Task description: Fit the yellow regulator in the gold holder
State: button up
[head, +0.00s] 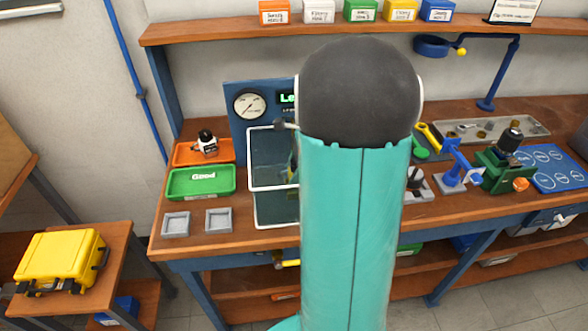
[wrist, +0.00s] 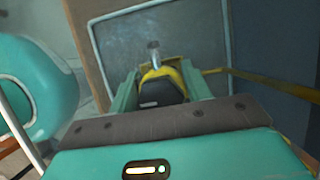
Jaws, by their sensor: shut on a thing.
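The yellow regulator (wrist: 171,76) shows in the wrist view as a yellow and black body with a grey metal stem at its far end. My gripper (wrist: 160,82) is shut on it, with one teal finger on each side. A dark panel framed by a pale rim (wrist: 121,32) lies beyond it. In the head view my arm covers the middle of the bench, and the regulator cannot be made out clearly. I cannot pick out the gold holder for certain in either view.
A glass-walled tank (head: 272,187) stands left of my arm, by a blue gauge panel (head: 250,105). A green vise (head: 507,172) and blue mat (head: 552,170) are right.

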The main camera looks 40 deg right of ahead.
jog(key=shift+f, duration=0.6)
dwell(0.7)
jog(key=o, duration=1.9)
jog(key=shift+r, duration=4)
